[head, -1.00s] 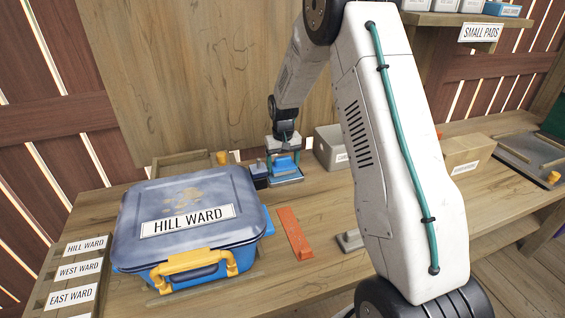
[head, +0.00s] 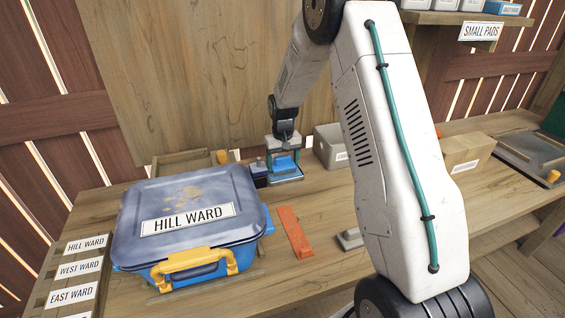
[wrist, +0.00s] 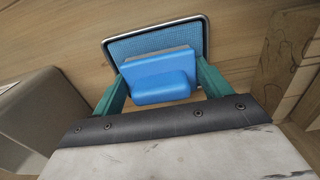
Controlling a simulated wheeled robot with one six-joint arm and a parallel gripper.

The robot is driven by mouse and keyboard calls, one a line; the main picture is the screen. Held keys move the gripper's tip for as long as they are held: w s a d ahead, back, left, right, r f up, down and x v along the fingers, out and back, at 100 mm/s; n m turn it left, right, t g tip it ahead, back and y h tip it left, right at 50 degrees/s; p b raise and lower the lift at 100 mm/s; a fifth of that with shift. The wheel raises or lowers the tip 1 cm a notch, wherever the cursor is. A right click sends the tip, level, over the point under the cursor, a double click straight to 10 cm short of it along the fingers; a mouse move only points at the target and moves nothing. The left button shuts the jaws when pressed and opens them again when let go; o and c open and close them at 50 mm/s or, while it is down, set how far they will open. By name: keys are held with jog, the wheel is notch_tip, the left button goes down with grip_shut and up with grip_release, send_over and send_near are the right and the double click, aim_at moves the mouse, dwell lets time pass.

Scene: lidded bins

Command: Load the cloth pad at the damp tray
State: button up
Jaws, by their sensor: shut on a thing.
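My gripper (head: 283,155) is at the back of the bench, above the damp tray (head: 289,179). The pad also shows in the head view (head: 285,164). In the wrist view the tray (wrist: 204,24) has a pale metal rim and a light blue textured lining. The pad is over the near part of that lining. I cannot tell whether the pad touches it.
A blue bin (head: 190,222) labelled HILL WARD, lid closed, stands at the front left. An orange strip (head: 295,232) lies right of it. A grey open box (head: 331,146) is right of the tray, and a small dark block (head: 259,172) is left. A cardboard box (head: 466,153) stands farther right.

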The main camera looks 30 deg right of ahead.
aim_at(283, 157)
jog(key=shift+f, duration=0.1)
jog(key=shift+r, duration=3.55)
